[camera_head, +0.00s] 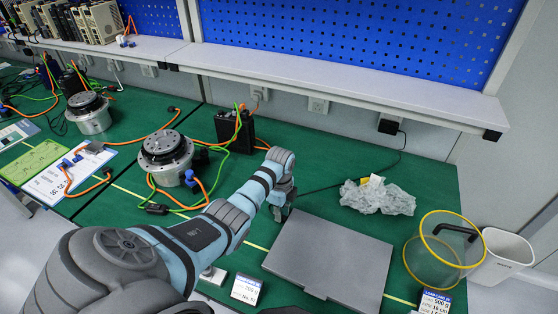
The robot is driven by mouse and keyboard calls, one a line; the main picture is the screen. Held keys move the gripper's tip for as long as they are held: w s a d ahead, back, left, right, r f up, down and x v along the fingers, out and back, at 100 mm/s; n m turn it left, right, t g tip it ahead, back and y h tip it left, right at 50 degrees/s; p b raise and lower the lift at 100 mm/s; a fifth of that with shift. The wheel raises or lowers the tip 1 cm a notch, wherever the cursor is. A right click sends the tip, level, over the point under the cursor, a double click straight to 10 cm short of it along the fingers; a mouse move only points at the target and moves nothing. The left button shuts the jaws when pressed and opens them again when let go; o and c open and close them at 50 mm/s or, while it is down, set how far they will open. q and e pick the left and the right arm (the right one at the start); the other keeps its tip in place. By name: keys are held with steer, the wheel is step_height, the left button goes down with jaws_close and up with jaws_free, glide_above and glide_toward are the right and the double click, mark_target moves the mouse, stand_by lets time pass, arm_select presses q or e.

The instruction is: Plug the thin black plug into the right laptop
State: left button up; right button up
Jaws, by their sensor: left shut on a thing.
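A closed grey laptop (330,258) lies on the green bench top at the lower middle. It is the only laptop I can make out. My left gripper (281,212) is just beyond the laptop's far left corner, pointing down close to the bench. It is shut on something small. A thin black cable (345,180) runs from a black adapter (388,127) at the wall to the gripper, so it seems to hold the thin black plug. The fingers hide the plug itself, and I cannot tell whether it touches the laptop. My right gripper is not in view.
Crumpled clear plastic (378,197) lies right of the cable. A yellow-rimmed basket (414,262) stands at the right, with a white bin (503,262) beyond. Round actuators (166,158) with orange and green cables fill the left. A shelf (320,80) overhangs the back.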

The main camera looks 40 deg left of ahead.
arm_select(q)
steer(key=shift+d, duration=0.25)
steer(key=o, duration=0.8)
step_height(320, 180, up, 12)
steer(key=shift+r, duration=0.1)
